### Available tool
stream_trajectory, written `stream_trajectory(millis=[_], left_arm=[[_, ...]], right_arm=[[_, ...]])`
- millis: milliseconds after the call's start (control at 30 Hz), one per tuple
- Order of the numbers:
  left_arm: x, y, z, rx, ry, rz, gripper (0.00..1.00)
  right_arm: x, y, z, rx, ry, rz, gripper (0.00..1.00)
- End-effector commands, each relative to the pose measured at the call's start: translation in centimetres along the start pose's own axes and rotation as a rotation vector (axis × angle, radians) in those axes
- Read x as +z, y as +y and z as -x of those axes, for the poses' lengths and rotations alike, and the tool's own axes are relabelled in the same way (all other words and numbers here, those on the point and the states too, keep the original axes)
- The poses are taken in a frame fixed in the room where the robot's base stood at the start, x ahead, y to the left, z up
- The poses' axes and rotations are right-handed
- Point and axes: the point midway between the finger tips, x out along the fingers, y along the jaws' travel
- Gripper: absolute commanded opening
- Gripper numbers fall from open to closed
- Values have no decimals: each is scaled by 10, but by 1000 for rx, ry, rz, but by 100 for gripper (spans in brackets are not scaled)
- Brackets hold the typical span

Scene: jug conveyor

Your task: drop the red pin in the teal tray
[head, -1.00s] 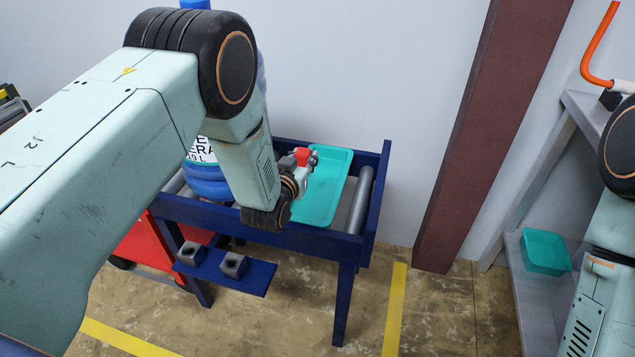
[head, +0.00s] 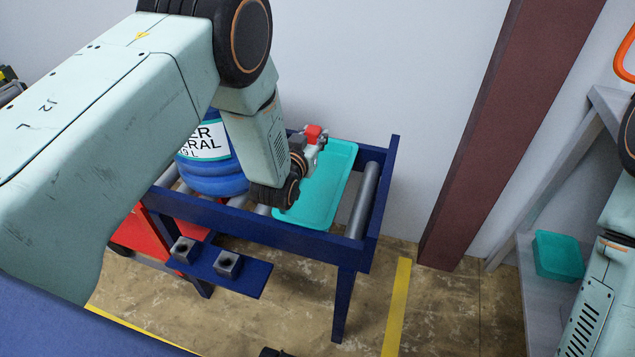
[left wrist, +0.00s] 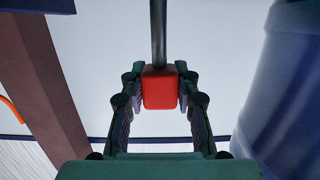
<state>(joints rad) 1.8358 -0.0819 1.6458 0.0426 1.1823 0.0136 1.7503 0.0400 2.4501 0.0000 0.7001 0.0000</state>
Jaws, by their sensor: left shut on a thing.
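The red pin (head: 313,132) shows as a red block between the fingers of my left gripper (head: 317,142). In the left wrist view the red block (left wrist: 160,90) sits between both fingertips (left wrist: 160,82), with a dark rod rising from it. My left gripper is shut on it. The teal tray (head: 318,193) lies on the blue roller conveyor. The gripper and pin appear above the tray's back left part; the exact height cannot be told. My left wrist hides some of the tray's left side. My right gripper is not in view.
A blue water jug (head: 212,172) stands on the conveyor (head: 320,242) left of the tray. Two grey blocks with holes sit on a blue shelf (head: 245,278) in front. A brown pillar (head: 490,150) stands to the right. Another teal container (head: 558,256) rests on a grey rack.

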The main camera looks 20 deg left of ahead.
Motion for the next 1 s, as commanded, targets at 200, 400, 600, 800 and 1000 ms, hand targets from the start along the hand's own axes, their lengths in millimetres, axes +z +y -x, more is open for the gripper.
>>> stream_trajectory(millis=[200, 400, 600, 800, 1000], left_arm=[[18, 0, -1, 0, -2, 0, 0], [41, 0, -6, 0, -1, 0, 0], [57, 0, -11, 0, -1, 0, 0], [57, 0, -12, 0, 0, 0, 0], [57, 0, -13, 0, 0, 0, 36]], right_arm=[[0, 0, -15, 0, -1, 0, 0], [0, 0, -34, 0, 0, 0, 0], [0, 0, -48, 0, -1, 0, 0], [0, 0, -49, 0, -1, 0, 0], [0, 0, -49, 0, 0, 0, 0]])
